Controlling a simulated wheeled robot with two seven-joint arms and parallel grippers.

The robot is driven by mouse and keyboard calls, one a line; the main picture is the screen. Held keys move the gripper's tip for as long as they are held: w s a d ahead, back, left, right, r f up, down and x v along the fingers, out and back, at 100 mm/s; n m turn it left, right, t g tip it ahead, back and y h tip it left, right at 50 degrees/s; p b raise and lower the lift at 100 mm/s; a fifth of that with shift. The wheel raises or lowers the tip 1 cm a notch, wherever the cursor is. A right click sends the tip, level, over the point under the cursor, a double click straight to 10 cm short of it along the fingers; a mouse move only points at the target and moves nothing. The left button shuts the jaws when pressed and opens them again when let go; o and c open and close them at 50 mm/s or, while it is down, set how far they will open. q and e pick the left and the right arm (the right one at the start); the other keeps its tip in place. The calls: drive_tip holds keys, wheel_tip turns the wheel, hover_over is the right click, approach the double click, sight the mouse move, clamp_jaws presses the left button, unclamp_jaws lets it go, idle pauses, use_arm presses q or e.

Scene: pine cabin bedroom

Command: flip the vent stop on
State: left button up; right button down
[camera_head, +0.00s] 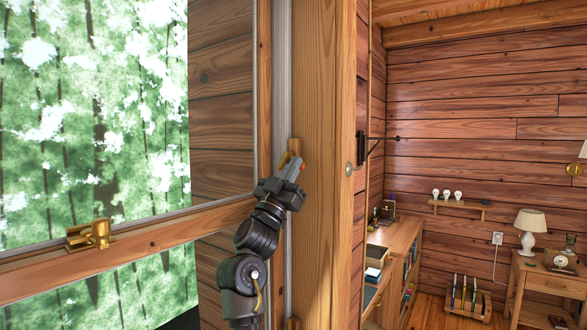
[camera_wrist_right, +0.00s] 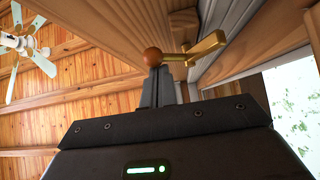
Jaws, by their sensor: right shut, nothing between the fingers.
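A brass lever (camera_wrist_right: 205,47), apparently the vent stop, sits on the wooden window frame in the right wrist view. A round orange-brown knob (camera_wrist_right: 152,57) shows at its left end. In the head view a small bit of brass (camera_head: 285,159) shows beside my fingertips, and the rest is hidden behind the gripper. My right gripper (camera_head: 293,168) is shut and empty, raised against the window's side post. In the wrist view its fingers (camera_wrist_right: 160,82) end right at the knob; I cannot tell whether they touch it. My left gripper is not in view.
A brass latch (camera_head: 91,235) sits on the horizontal window rail (camera_head: 150,237) at left. A thick wooden post (camera_head: 320,200) stands just right of my right gripper. The desk (camera_head: 398,240) and lamp (camera_head: 529,222) are farther off at right. A ceiling fan (camera_wrist_right: 28,45) shows overhead.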

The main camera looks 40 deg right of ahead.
drive_tip(key=shift+f, duration=0.2)
idle(0.6)
drive_tip(key=b+v, duration=0.4)
drive_tip(key=v, duration=0.6)
drive_tip(key=shift+a+f+b, duration=0.2)
drive_tip(key=shift+a+b, duration=0.05)
drive_tip(key=shift+b, duration=0.15)
drive_tip(key=shift+r, duration=0.15)
